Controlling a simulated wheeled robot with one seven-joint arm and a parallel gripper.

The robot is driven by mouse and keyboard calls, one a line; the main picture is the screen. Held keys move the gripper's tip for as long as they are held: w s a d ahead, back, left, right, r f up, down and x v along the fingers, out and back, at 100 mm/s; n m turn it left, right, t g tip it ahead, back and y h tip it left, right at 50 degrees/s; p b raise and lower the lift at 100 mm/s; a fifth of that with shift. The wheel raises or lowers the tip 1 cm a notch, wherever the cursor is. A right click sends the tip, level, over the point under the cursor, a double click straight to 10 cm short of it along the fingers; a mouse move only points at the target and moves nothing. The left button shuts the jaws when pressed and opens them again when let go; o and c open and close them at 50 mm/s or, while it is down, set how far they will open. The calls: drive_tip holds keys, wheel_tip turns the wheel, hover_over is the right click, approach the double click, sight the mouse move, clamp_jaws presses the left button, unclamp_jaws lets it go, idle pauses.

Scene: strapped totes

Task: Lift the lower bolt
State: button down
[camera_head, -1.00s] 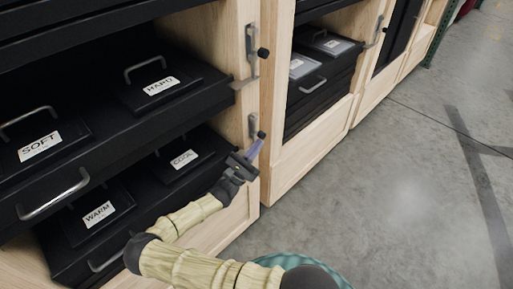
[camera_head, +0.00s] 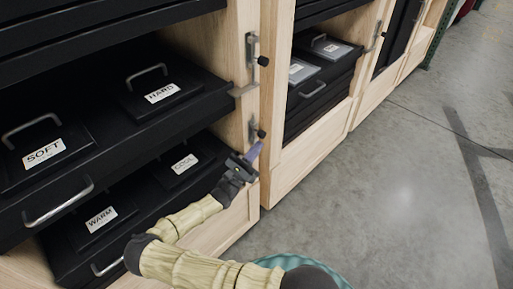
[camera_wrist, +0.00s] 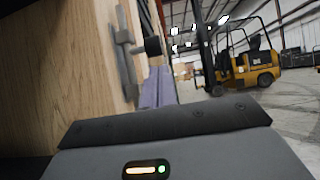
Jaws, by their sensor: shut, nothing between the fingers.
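The lower bolt (camera_head: 253,131) is a grey metal bolt on the wooden post at the cabinet's right edge. It has a round black knob (camera_head: 261,134). In the wrist view, the bolt (camera_wrist: 126,62) is upright on the wood and its knob (camera_wrist: 153,46) sticks out to the right. My gripper (camera_head: 256,149) is shut and empty, with its purple fingers just below the knob. In the wrist view, the fingers (camera_wrist: 155,88) also show directly under the knob; I cannot tell whether they touch it.
A similar upper bolt (camera_head: 252,58) sits above on the same post. Black drawers hold lidded totes labelled SOFT (camera_head: 44,153), HARD (camera_head: 162,93), WARM (camera_head: 101,218) and COOL (camera_head: 184,164). Another wooden cabinet (camera_head: 277,155) stands beside it. Concrete floor (camera_head: 400,190) is open at right. A yellow forklift (camera_wrist: 245,60) stands beyond.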

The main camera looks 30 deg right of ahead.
drive_tip(key=f+b+v, duration=0.1)
drive_tip(key=b+v, duration=0.3)
drive_tip(key=v, duration=0.8)
drive_tip(key=shift+d, duration=0.4)
drive_tip(key=shift+f, duration=0.1)
